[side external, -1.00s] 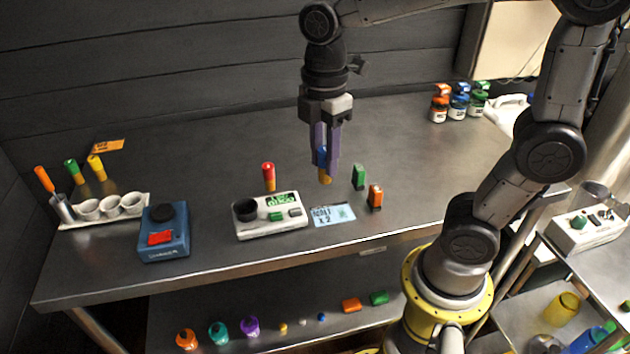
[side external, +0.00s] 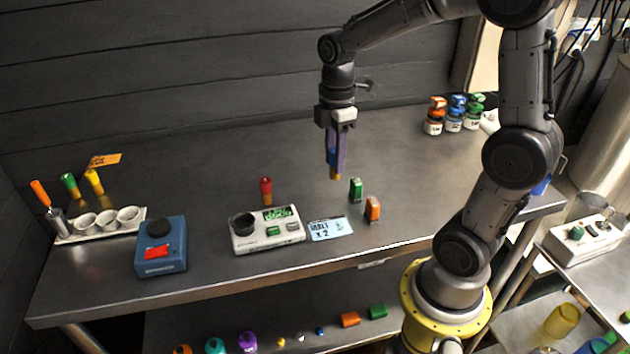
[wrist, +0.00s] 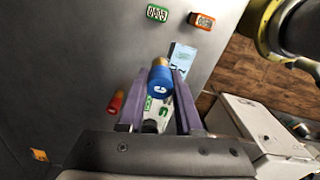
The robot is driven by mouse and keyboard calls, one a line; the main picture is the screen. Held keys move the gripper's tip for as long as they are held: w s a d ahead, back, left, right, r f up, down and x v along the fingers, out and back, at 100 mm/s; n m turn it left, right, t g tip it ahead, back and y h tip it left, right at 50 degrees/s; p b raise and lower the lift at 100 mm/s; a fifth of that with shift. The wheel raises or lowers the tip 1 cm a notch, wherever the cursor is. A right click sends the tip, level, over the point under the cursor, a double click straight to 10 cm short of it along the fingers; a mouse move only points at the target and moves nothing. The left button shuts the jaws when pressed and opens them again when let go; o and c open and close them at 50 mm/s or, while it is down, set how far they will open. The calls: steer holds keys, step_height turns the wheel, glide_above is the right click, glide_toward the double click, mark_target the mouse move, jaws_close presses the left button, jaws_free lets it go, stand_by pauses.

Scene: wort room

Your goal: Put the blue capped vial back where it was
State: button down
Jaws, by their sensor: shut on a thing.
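My gripper (side external: 337,155) is shut on the blue capped vial and holds it upright above the table, behind the green and orange blocks. In the side view the vial's amber lower end (side external: 334,174) shows below the fingers. In the wrist view its blue cap (wrist: 161,88) with a white mark sits between the purple fingers. A red capped vial (side external: 266,190) stands behind the white scale (side external: 267,231). A green capped vial (side external: 70,186) and a yellow capped vial (side external: 94,182) stand at the left, near an orange card (side external: 104,160).
A green block (side external: 356,189) and an orange block (side external: 372,208) stand near a pale blue card (side external: 330,229). A blue device (side external: 162,246) and a white tray with cups (side external: 101,223) are at the left. Jars (side external: 454,115) stand back right. The middle back table is clear.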

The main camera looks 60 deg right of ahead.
steer(key=w+f, duration=0.1)
steer(key=f, duration=0.1)
steer(key=w+d+f, duration=0.1)
steer(key=w+f, duration=0.2)
steer(key=w, duration=0.1)
steer(key=shift+d+f, duration=0.3)
steer(key=shift+f, duration=0.1)
steer(key=shift+w+d+f, duration=0.1)
steer(key=shift+w+f, duration=0.1)
steer(key=shift+f, duration=0.7)
steer(key=shift+w+f, duration=0.15)
steer(key=shift+f, duration=0.75)
steer(key=c, duration=0.6)
jaws_free()
steer(key=shift+f, duration=0.15)
